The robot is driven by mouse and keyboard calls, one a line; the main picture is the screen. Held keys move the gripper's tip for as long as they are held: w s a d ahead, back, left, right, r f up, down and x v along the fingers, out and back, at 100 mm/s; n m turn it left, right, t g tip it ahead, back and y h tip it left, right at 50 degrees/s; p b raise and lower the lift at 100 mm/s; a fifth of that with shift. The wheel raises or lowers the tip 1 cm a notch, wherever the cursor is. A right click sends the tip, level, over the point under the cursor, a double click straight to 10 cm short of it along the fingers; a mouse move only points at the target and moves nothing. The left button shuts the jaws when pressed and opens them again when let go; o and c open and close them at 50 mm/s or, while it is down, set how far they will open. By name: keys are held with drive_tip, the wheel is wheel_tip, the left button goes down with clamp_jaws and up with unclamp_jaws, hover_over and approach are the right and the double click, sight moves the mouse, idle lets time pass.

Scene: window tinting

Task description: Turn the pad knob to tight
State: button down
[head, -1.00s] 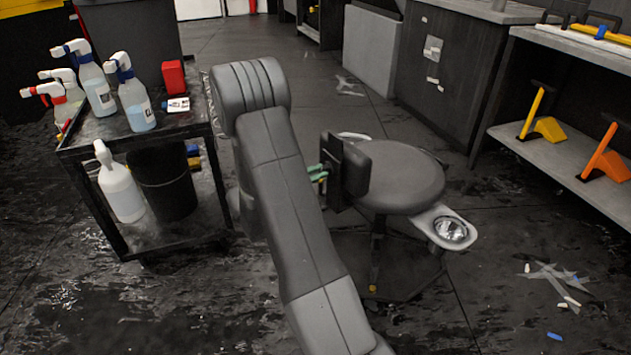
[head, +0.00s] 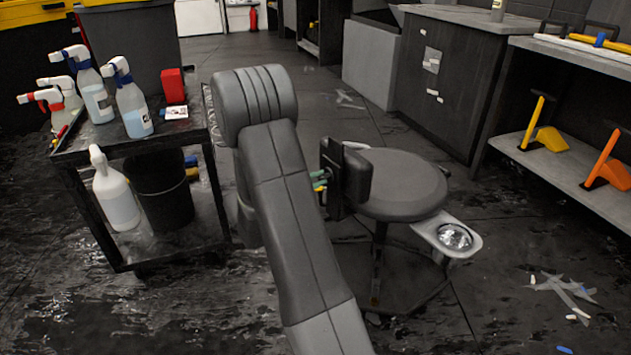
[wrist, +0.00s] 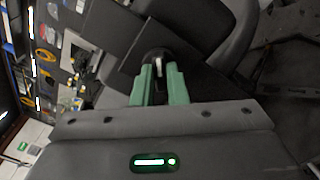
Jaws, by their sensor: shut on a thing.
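The stool (head: 405,188) has a round grey seat and a dark upright back pad (head: 358,178) at its left side. In the wrist view the dark pad (wrist: 205,82) stands in front of my gripper. The pad knob (wrist: 156,58) is round and black with a pale pointer mark. My gripper (wrist: 157,72) has green fingers, shut on the knob. In the head view the green fingertips of my gripper (head: 321,181) show at the pad's left side, and my arm hides much around them. No tight or loose marking can be read.
A black cart (head: 185,141) with spray bottles (head: 134,107) and a black bucket (head: 165,188) stands at the left. A tray with a shiny bowl (head: 455,237) juts from the stool. A shelf (head: 565,165) with yellow and orange tools is at the right. Film scraps (head: 563,289) lie on the floor.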

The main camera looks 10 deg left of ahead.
drive_tip(key=c, duration=1.4)
unclamp_jaws()
drive_tip(key=shift+c, duration=0.2)
drive_tip(key=shift+s+a, duration=0.1)
drive_tip(key=p+v, duration=0.4)
drive_tip(key=v, duration=0.9)
drive_tip(key=shift+s+a, duration=0.2)
drive_tip(key=shift+a, duration=0.05)
drive_tip(key=b+x, duration=0.3)
drive_tip(key=x, duration=0.9)
drive_tip(key=shift+w+d+f+b, duration=0.1)
drive_tip(key=shift+w+d+b, duration=0.1)
drive_tip(key=shift+d+b, duration=0.15)
drive_tip(key=shift+w+d, duration=0.35)
drive_tip(key=shift+w, duration=0.1)
